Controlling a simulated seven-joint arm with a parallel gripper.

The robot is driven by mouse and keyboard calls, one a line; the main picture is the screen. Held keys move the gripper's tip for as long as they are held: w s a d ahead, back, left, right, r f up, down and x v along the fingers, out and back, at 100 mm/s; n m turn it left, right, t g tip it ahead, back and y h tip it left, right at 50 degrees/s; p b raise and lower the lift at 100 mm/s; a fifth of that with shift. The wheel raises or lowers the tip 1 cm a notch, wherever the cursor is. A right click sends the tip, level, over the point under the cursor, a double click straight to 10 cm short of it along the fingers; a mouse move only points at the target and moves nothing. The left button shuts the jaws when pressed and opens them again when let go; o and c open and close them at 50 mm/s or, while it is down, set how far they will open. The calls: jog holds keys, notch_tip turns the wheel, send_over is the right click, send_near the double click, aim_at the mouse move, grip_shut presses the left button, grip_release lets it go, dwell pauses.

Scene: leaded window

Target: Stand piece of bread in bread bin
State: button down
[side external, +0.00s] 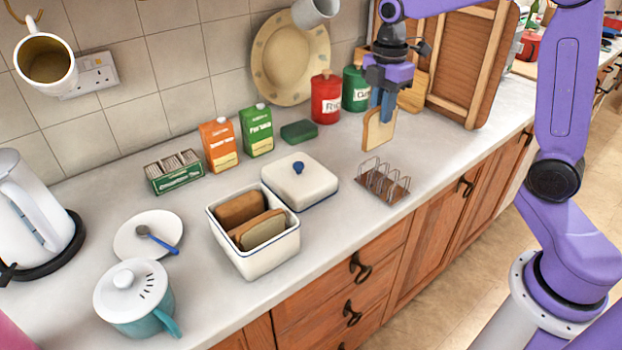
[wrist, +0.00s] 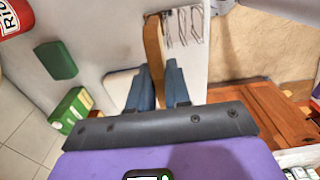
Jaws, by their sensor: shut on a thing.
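A slice of bread (side external: 374,133) with a brown crust hangs upright below my gripper (side external: 383,108), above the worktop. My gripper is shut on it. In the wrist view the blue fingers (wrist: 158,88) close on the bread (wrist: 153,42), seen edge-on. The white bread bin (side external: 262,259) with a dark rim stands open at the front middle of the worktop, to the left of my gripper. Brown bread pieces (side external: 242,207) stand inside it. Its white lid (side external: 300,183) with a blue knob lies on the worktop behind it to the right.
A wire toast rack (side external: 384,184) on a brown base stands below and in front of the bread; it also shows in the wrist view (wrist: 184,28). Red (side external: 325,98) and green (side external: 355,90) canisters, cartons (side external: 219,146) and a green sponge (side external: 298,131) line the back.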

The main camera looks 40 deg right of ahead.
jog(key=w+a, duration=0.3)
jog(key=a, duration=1.2)
send_near(250, 208)
jog(key=s+a+r, duration=0.1)
jog(key=s+r, duration=0.2)
jog(key=f, duration=0.9)
jog(key=shift+s+a+f, duration=0.1)
jog(key=shift+s+a, duration=0.1)
jog(key=shift+f, duration=0.15)
jog(key=c, duration=1.4)
grip_release()
jog(key=shift+o, duration=0.2)
notch_tip(250, 208, up, 12)
jog(key=shift+r, duration=0.2)
